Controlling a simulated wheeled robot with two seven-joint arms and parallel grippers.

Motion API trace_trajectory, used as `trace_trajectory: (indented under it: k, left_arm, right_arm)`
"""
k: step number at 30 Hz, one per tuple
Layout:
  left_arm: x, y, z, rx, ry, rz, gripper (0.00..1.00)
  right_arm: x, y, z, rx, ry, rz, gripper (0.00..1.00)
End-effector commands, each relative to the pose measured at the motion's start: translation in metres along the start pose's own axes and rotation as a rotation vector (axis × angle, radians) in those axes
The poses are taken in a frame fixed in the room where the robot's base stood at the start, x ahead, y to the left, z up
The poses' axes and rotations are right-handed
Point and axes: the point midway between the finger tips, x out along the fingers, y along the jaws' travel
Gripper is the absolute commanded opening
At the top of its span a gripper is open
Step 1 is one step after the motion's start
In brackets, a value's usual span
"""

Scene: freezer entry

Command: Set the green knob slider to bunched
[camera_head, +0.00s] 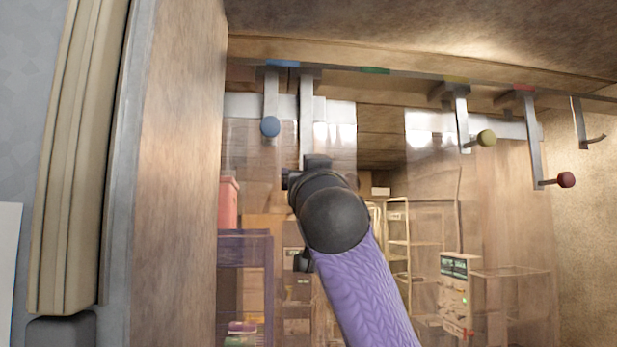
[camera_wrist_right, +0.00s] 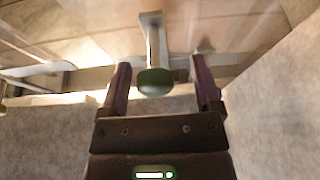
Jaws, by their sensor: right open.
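The green knob (camera_wrist_right: 155,82) shows in the right wrist view, on a grey hanging arm, between the fingers of my open right gripper (camera_wrist_right: 160,70). I see no clear contact on either side. In the head view this slider's hanging arm (camera_head: 306,115) is just right of the blue knob's arm, and my right gripper (camera_head: 317,163) hides the knob. A green mark (camera_head: 375,70) is on the overhead rail (camera_head: 415,73), to the right of that arm. My left gripper is not in view.
The blue knob (camera_head: 270,127) hangs close on the left. Clear curtain strips hang below the rail. A wooden wall (camera_head: 170,180) stands on the left.

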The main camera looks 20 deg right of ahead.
Motion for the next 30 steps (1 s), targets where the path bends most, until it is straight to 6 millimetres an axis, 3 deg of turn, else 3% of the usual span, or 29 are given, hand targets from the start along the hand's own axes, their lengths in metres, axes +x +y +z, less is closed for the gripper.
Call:
trace_trajectory:
  k: [4,9,15,30]
  left_arm:
    - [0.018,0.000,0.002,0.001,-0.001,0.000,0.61]
    - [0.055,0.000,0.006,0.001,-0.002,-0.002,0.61]
    - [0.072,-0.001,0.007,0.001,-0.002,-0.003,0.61]
    - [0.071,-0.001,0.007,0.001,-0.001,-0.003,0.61]
  right_arm:
    - [-0.018,-0.001,0.005,0.002,0.004,-0.001,0.82]
    - [-0.064,-0.001,0.008,0.003,0.006,-0.002,0.82]
    - [-0.096,-0.001,0.004,0.000,0.001,-0.002,0.82]
    - [-0.099,-0.001,0.000,0.000,0.000,-0.001,0.82]
